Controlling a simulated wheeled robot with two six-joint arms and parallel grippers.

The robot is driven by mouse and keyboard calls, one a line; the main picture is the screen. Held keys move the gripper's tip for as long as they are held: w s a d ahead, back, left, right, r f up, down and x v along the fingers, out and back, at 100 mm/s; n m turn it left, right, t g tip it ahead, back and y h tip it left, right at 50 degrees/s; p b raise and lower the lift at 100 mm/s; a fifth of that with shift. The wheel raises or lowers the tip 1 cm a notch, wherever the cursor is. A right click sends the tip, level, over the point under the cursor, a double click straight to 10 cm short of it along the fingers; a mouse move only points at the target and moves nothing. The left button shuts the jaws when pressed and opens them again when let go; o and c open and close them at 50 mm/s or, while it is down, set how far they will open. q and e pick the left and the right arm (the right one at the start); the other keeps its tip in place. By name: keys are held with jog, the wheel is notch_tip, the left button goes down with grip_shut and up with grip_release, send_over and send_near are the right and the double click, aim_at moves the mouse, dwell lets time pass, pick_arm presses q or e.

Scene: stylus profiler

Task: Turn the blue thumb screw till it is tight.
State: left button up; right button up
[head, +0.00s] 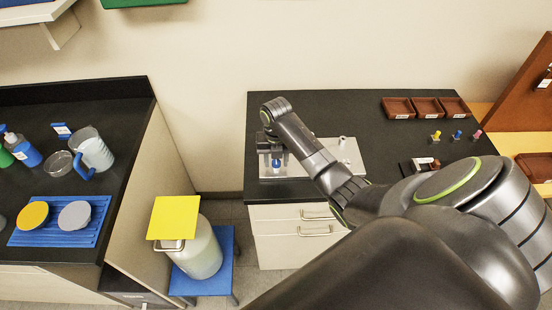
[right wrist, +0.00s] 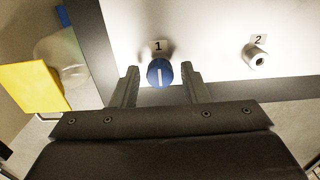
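The blue thumb screw (right wrist: 160,73) has a round head with a white line and sits beside label 1 on a pale metal plate (right wrist: 215,40). In the head view the blue screw (head: 277,162) shows at the left end of the plate (head: 350,158), below my gripper. My right gripper (right wrist: 160,68) is open, with one finger on each side of the screw head. A small gap shows between the head and each finger. My left gripper is not in view.
A second post (right wrist: 257,56) stands beside label 2. Brown trays (head: 427,107) and small coloured pegs (head: 457,135) are on the dark counter. A yellow-topped container (head: 176,217) stands on a blue stool left of the cabinet. A side bench holds a blue rack (head: 60,236).

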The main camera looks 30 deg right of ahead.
grip_shut()
jog(key=m, duration=0.3)
jog(key=shift+m, duration=0.4)
jog(key=m, duration=0.4)
jog(key=shift+m, duration=0.3)
jog(key=m, duration=0.4)
jog(key=shift+m, duration=0.3)
jog(key=m, duration=0.4)
jog(key=shift+m, duration=0.3)
jog(key=m, duration=0.4)
jog(key=shift+m, duration=0.3)
jog(key=m, duration=0.4)
jog(key=shift+m, duration=0.3)
jog(key=m, duration=0.4)
jog(key=shift+m, duration=0.3)
jog(key=m, duration=0.5)
grip_release()
